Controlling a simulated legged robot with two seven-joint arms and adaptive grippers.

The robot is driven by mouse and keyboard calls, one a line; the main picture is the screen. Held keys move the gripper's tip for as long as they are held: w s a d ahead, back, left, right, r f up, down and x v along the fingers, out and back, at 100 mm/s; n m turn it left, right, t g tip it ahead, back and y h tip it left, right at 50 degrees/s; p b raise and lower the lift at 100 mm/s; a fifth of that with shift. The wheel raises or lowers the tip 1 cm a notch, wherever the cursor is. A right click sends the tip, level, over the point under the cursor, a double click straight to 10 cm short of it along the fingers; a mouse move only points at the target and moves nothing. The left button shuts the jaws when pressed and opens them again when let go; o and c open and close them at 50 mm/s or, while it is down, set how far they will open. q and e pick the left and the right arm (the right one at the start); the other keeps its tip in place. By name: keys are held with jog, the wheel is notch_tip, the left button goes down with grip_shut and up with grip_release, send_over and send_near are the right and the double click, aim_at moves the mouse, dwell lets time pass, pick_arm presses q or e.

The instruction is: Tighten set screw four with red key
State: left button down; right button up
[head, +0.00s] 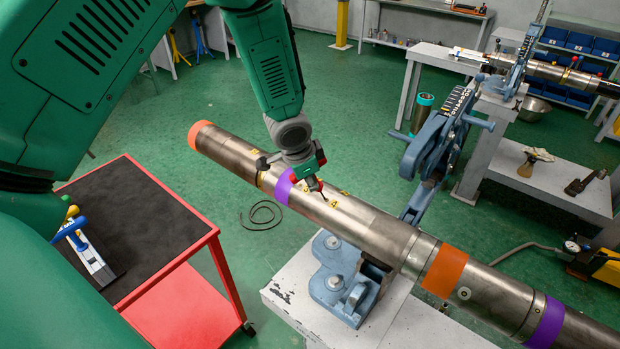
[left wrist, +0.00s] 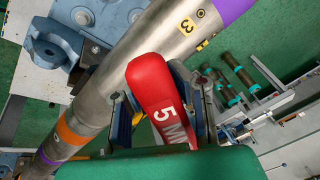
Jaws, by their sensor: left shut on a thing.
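A long steel pipe (head: 375,225) with purple and orange bands lies across the blue vise (head: 345,275). My left gripper (head: 312,183) is just above the pipe, beside a purple band (head: 284,187). It is shut on the red key, whose red handle (left wrist: 163,95) shows "5 M" in the left wrist view. The key's tip is close to the pipe; I cannot tell whether it sits in a screw. My right gripper is out of view.
A red cart (head: 217,275) with a black top stands at left, holding a rack (head: 98,262) with blue and yellow handled keys. A second blue vise (head: 440,135) stands behind the pipe. A cable (head: 262,215) lies on the green floor.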

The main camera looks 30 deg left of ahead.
pick_arm(q)
jog(key=shift+d+f, duration=0.1)
jog(key=m, duration=0.1)
jog(key=m+p, duration=0.1)
jog(key=m, duration=0.1)
jog(key=shift+w+r, duration=0.15)
jog(key=shift+r, duration=0.05)
jog(key=shift+w+m, duration=0.15)
jog(key=shift+m, duration=0.75)
jog(key=shift+w+d+m, duration=0.1)
jog(key=shift+d+m, duration=0.05)
jog(key=shift+m, duration=0.35)
jog(key=m, duration=0.3)
jog(key=shift+w+t, duration=0.2)
jog(key=shift+t, duration=0.1)
jog(key=m, duration=0.2)
jog(key=shift+w+d+r+m+y+b, duration=0.1)
jog(key=shift+w+d+m+y+b, duration=0.05)
jog(key=shift+d+m+y+b, duration=0.2)
jog(key=shift+r, duration=0.1)
